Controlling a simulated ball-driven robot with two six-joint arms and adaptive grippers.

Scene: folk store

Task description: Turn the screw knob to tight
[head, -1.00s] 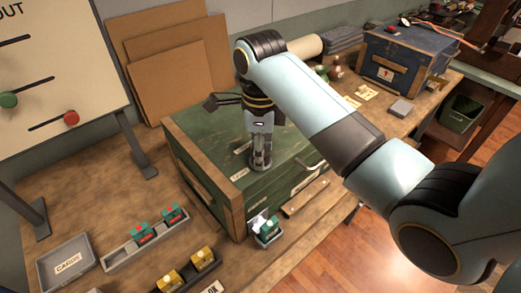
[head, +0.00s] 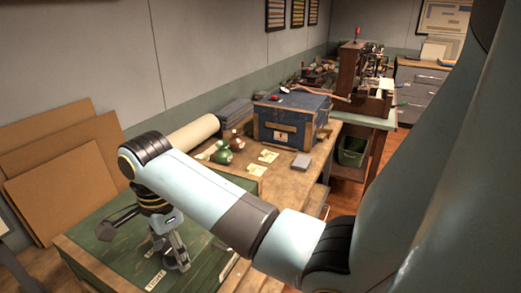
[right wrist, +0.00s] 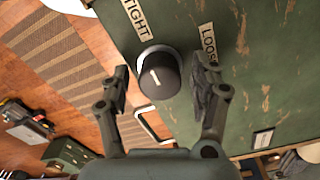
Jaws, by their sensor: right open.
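The screw knob (right wrist: 160,76) is a round black cap on a pale collar, with a short white mark on its face. In the right wrist view it sits on the green chest (right wrist: 275,80) between a TIGHT label (right wrist: 135,17) and a LOOSE label (right wrist: 208,43). The mark tilts slightly toward upper left; which label it matches is unclear. My right gripper (right wrist: 162,78) is open, one finger on each side of the knob, with visible gaps. In the head view the right gripper (head: 170,258) points down at the green chest lid (head: 108,228); the knob is hard to make out there. My left gripper is not in view.
Behind the chest are a rolled pale sheet (head: 192,134), small green-topped bottles (head: 223,153), yellow cards (head: 268,156) and a blue box (head: 291,118). Brown boards (head: 62,172) lean against the wall at left. My own arm covers much of the right side.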

